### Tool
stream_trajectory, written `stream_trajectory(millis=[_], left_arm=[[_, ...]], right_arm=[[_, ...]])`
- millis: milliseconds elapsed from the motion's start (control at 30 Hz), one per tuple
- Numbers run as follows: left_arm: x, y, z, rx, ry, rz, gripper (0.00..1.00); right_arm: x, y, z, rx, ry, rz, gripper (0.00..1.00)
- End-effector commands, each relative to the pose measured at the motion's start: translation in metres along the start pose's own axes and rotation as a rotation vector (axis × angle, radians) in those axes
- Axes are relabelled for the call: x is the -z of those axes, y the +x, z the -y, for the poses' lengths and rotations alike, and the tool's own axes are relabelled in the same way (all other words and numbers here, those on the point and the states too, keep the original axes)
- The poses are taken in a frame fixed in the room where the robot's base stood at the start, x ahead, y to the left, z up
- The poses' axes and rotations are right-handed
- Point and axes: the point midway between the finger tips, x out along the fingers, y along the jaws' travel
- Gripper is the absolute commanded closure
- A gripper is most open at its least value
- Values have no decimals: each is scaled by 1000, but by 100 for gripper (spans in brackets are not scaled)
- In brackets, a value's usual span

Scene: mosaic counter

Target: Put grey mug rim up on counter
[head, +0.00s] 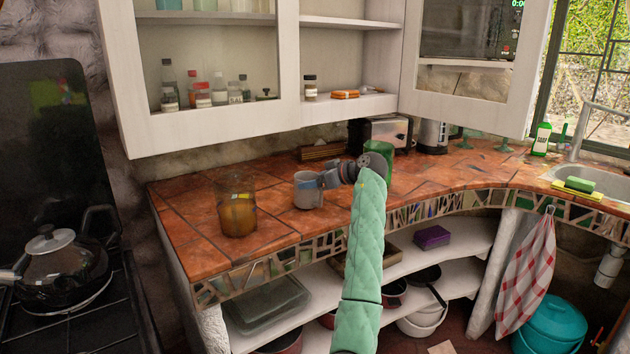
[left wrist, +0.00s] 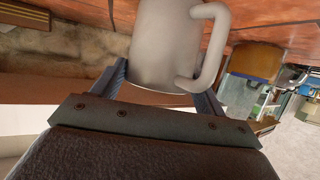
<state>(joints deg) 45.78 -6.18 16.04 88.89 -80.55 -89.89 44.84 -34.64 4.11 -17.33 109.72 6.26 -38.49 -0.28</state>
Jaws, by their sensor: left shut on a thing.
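The grey mug (head: 306,195) is at the counter's front left part in the head view, looking upright with its rim up. My left gripper (head: 322,179) reaches it from the right and is shut on its body. In the left wrist view the mug (left wrist: 163,50) sits between the two fingers, with its handle on the right side of the picture. Its base is on or very close to the tiled counter (head: 265,213); I cannot tell if they touch. My right gripper is out of view.
A glass jar with orange contents (head: 238,207) stands left of the mug. A green canister (head: 378,155), a toaster (head: 388,131) and a wooden box (head: 322,151) stand behind. White wall cabinets (head: 225,127) hang above. Tiles between jar and mug are clear.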

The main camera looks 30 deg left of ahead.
Motion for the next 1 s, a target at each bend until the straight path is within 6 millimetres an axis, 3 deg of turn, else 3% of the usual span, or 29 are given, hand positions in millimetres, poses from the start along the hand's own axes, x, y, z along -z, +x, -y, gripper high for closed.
stream_trajectory(millis=[333,833,867,1000], left_arm=[[0,0,0,0,0,-1,67],[-6,2,0,0,-1,-1,67],[-6,2,0,0,-1,-1,25],[-6,2,0,0,0,0,2]], right_arm=[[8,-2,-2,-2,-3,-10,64],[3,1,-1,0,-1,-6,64],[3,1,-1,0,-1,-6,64],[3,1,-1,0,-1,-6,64]])
